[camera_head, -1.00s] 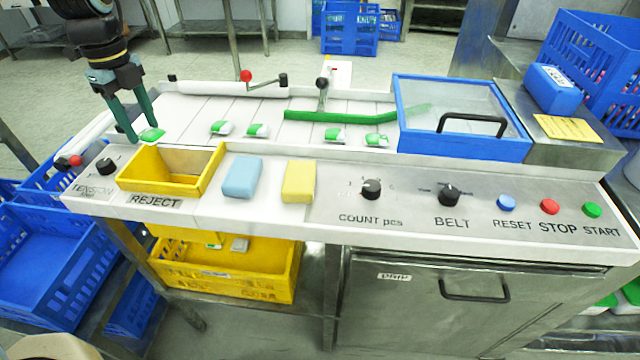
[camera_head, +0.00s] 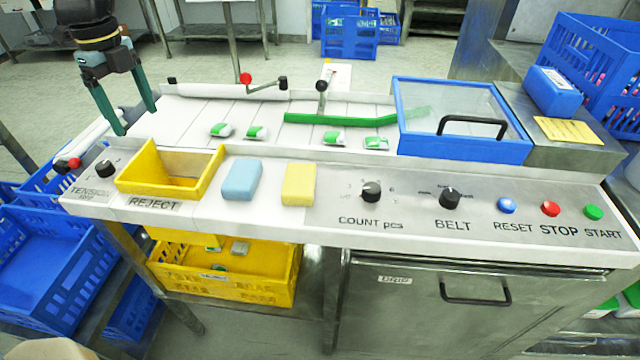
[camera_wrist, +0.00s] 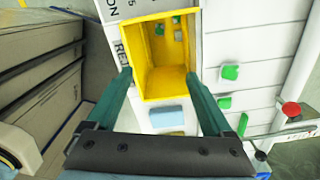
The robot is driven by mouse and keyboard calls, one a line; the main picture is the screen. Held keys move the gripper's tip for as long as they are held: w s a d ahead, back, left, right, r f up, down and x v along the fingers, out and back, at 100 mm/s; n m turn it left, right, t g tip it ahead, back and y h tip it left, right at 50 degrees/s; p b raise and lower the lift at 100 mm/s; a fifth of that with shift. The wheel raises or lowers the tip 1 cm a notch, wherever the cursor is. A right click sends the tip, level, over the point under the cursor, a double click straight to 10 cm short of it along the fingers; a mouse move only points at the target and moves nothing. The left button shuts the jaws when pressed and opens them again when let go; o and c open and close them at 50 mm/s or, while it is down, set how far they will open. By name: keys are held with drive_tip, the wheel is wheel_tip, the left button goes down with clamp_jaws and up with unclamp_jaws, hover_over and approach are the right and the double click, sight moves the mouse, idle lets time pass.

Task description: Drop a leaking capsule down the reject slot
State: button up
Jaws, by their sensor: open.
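My gripper (camera_head: 136,119) is open and empty above the left end of the belt, just behind the yellow reject chute (camera_head: 130,183). In the wrist view my gripper (camera_wrist: 159,77) has its fingers spread either side of the chute's opening (camera_wrist: 150,92). Small pale items (camera_wrist: 178,36) show down inside it; I cannot tell whether one is a capsule. Green-and-white capsules lie on the belt: two left of the green bar, one here (camera_head: 221,130) and one here (camera_head: 256,132), and two by the bar, one here (camera_head: 334,138) and one here (camera_head: 376,142). Leaks cannot be made out.
A yellow crate (camera_head: 225,285) under the chute holds small items. A blue sponge (camera_head: 241,180) and a yellow sponge (camera_head: 299,184) lie right of the chute. A green bar (camera_head: 350,120) crosses the belt; a blue-framed lid (camera_head: 465,150) stands at right. The belt's left end is clear.

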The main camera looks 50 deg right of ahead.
wheel_tip(320, 180, up, 8)
drive_tip(key=shift+f+b, duration=0.15)
drive_tip(key=shift+b, duration=0.25)
drive_tip(key=shift+f, duration=0.1)
drive_tip(key=s+a+f+n, duration=0.1)
drive_tip(key=a+f+n, duration=0.2)
drive_tip(key=a+n, duration=0.7)
drive_tip(key=s+a+f+n+t, duration=0.1)
drive_tip(key=a+f+n, duration=0.3)
drive_tip(key=a+n, duration=0.6)
drive_tip(key=s+a+f+n, duration=0.3)
drive_tip(key=a+f+n, duration=0.1)
drive_tip(key=a+n, duration=0.6)
drive_tip(key=shift+n+t, duration=0.3)
drive_tip(key=shift+n, duration=0.8)
drive_tip(key=shift+c, duration=0.4)
